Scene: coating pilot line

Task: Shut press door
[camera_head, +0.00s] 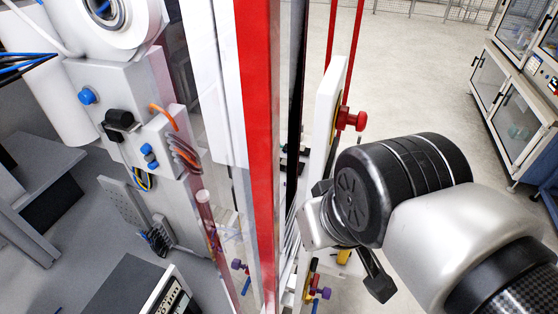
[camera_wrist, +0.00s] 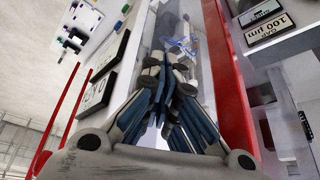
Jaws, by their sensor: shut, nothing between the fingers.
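A tall, thick red upright (camera_head: 258,130) runs down the middle of the head view, with clear, see-through panelling beside it. It looks like part of the press door frame, and I cannot tell how far the door stands open. A thick red strip (camera_wrist: 228,75) also runs down the right of the wrist view, beside a pale translucent panel. My gripper (camera_wrist: 172,65) is shut and empty, and its fingers point toward that panel. I cannot tell whether they touch it. In the head view my wrist is right of the red upright and the fingertips are mostly hidden.
A white panel with a red knob (camera_head: 351,120) stands just behind my wrist. Grey machinery with a blue button (camera_head: 87,96) fills the left. A sign reading 100 µm (camera_wrist: 270,29) is at the wrist view's upper right. Open floor (camera_head: 430,75) lies beyond, with glazed cabinets (camera_head: 515,100) far right.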

